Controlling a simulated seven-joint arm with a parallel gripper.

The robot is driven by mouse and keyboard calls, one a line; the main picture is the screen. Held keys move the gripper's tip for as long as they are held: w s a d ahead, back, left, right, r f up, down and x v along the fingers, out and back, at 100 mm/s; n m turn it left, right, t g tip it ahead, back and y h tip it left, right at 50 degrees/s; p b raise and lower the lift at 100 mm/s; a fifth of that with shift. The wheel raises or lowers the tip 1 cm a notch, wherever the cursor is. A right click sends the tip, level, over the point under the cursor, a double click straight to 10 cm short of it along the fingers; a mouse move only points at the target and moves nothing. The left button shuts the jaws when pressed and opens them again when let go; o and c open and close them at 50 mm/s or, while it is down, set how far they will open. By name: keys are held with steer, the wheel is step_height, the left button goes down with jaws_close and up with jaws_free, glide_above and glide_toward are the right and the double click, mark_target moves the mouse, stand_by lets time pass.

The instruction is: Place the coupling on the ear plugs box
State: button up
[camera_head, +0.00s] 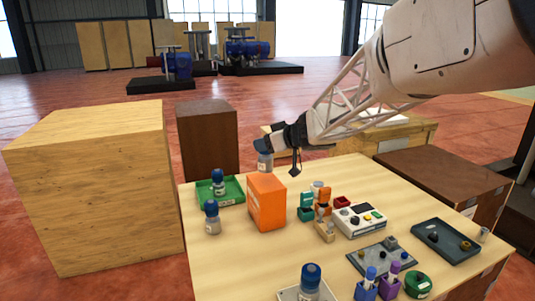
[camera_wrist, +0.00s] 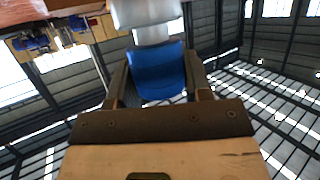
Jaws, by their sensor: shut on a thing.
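My gripper (camera_head: 265,147) is shut on a blue-and-pale-grey piece, which I take to be the coupling (camera_head: 265,162). In the wrist view the coupling's blue part (camera_wrist: 158,72) sits between the two fingers, with its pale part beyond. The orange box (camera_head: 267,203), which I take to be the ear plugs box, stands upright on the table. The coupling is above and behind this box in the head view, apart from it. I cannot read any label on the box.
Similar blue-topped pieces stand in a green tray (camera_head: 233,192), on the table (camera_head: 212,218) and at the front (camera_head: 311,279). Right of the box are small orange and teal parts (camera_head: 306,206), a white device (camera_head: 360,220) and a dark tray (camera_head: 445,240). A wooden crate (camera_head: 95,185) stands left.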

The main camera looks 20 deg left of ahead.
mark_target(266, 156)
steer(key=shift+f, duration=1.7)
steer(key=shift+f, duration=0.1)
steer(key=o, duration=1.3)
steer(key=shift+f, duration=0.1)
steer(key=shift+c, duration=0.2)
steer(key=shift+r, duration=0.2)
steer(key=v, duration=1.2)
steer(key=shift+d, duration=0.1)
